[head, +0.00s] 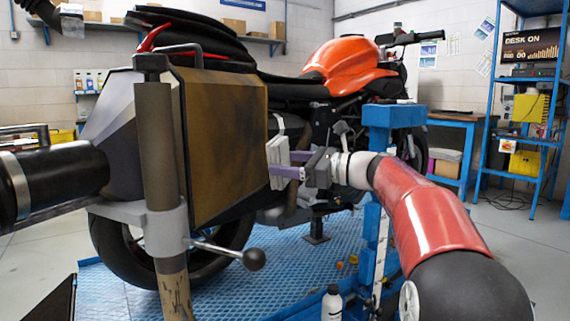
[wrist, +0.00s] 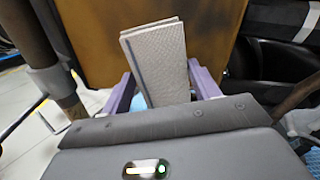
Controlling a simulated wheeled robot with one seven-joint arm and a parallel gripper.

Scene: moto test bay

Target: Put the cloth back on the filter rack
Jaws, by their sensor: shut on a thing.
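My gripper (head: 280,165) has purple fingers and is shut on the folded cloth (wrist: 155,50), which is pale grey-white with a blue stripe. In the wrist view the cloth stands up between the two fingers (wrist: 163,88). In the head view the cloth (head: 277,150) shows as a small pale shape at the fingers, in front of the motorcycle's brown side case (head: 225,140). It is held in the air; whether it touches the case I cannot tell. I cannot make out with certainty which thing is the filter rack.
An orange motorcycle (head: 350,62) stands on a blue patterned platform (head: 290,255). A grey post with a clamp (head: 160,225) stands at left, near a black cylinder (head: 60,180). A blue post (head: 390,125) is close to my arm. A white bottle (head: 331,303) is low; blue shelving (head: 490,110) stands at right.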

